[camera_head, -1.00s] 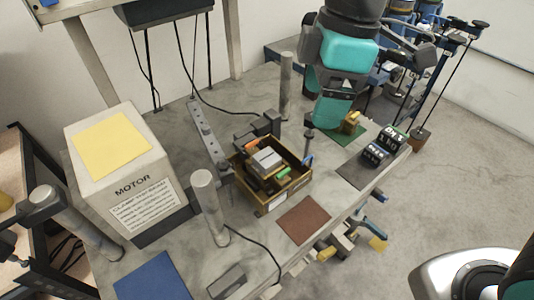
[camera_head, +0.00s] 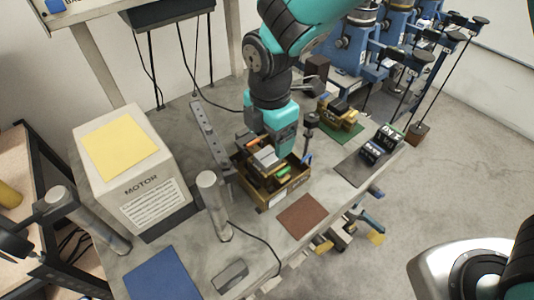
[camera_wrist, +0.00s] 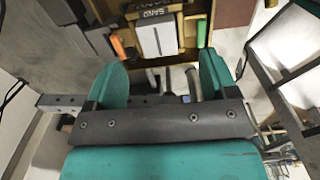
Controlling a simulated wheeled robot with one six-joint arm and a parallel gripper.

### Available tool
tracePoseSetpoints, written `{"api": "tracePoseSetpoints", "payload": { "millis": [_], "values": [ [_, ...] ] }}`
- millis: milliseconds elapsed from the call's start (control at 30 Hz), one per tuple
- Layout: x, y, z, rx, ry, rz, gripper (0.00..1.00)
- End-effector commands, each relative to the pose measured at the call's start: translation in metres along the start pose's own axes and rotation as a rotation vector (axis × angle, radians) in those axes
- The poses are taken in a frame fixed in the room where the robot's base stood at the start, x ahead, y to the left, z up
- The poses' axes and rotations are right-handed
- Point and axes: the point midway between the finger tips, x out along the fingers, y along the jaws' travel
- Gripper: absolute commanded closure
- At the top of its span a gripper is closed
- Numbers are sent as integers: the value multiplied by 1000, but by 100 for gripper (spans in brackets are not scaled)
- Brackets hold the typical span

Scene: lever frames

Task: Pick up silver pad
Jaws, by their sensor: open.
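The silver pad (camera_head: 265,157), a pale block, lies in a yellow-brown bin (camera_head: 284,193) on the grey workbench. In the wrist view the silver pad (camera_wrist: 157,38) shows as a whitish rectangle with a dark line down its middle, just beyond my fingertips. My gripper (camera_head: 284,142) is over the back right side of the bin. In the wrist view my gripper (camera_wrist: 163,62) has its two teal fingers wide apart with nothing between them. The pad does not appear to be touched by either finger.
An orange item (camera_wrist: 118,46) and a green item (camera_wrist: 202,33) lie on either side of the pad. A metal post (camera_head: 211,205) stands left of the bin. A brown mat (camera_head: 302,214) lies in front. A green mat with items is behind right.

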Motion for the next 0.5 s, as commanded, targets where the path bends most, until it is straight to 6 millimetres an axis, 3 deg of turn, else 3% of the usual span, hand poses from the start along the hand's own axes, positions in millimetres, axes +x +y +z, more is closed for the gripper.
{"api": "tracePoseSetpoints", "payload": {
  "millis": [167, 500],
  "values": [
    [10, 0, -1, 0, 0, -3, 21],
    [54, 2, -4, 1, 0, -2, 21]
  ]
}}
